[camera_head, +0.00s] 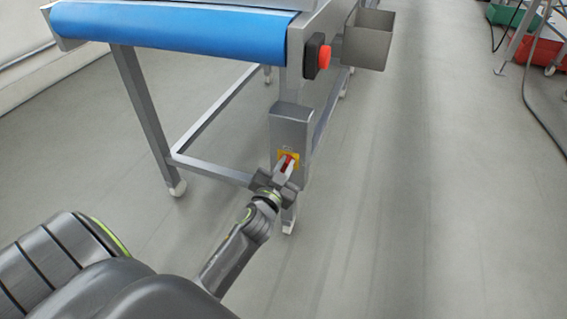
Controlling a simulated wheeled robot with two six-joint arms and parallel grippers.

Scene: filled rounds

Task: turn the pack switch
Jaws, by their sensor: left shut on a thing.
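The pack switch (288,160) is a red handle on a yellow plate, low on the front of a grey box (291,126) fixed to the leg of a conveyor table. My left gripper (286,167) is at the switch, with its fingers shut on the red handle. The fingers hide part of the handle, so its exact angle is hard to tell. My right gripper is not in view.
The conveyor with a blue belt (175,24) stands above and behind the box. A red push button (324,57) and a grey open bin (369,40) are on its right side. Green and red crates (538,50) stand far right.

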